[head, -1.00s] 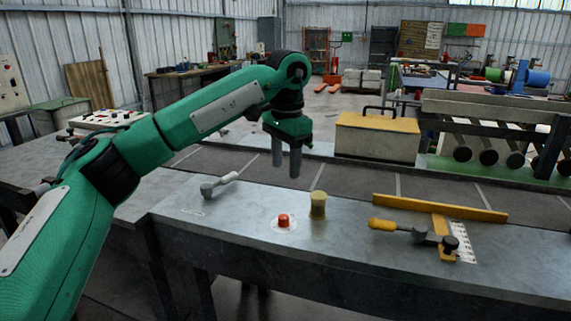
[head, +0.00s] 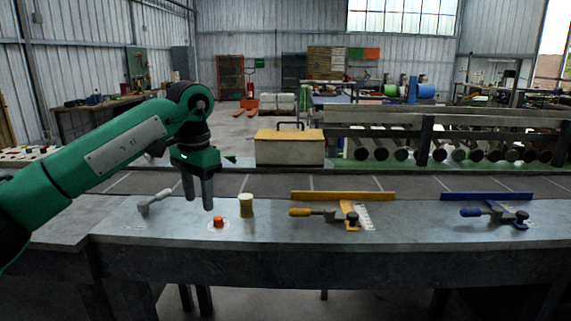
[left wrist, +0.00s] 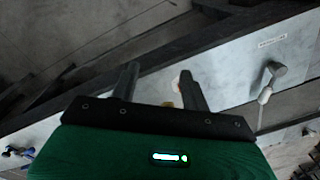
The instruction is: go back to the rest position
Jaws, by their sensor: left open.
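My left gripper (head: 200,203) is open and empty in the head view. It points down above the grey metal bench (head: 280,236). A grey-headed tool with a white handle (head: 153,202) lies on the bench to its left. In the left wrist view the open fingers (left wrist: 158,88) show, with the white-handled tool (left wrist: 268,82) to the right. My right gripper is not in view.
A yellow rail (head: 343,195) with a yellow-handled clamp (head: 312,213) is at mid-bench. A blue rail (head: 487,196) with a blue-handled clamp (head: 490,213) is further right. Behind the bench, a conveyor belt runs across, and a tan box (head: 289,150) stands beyond.

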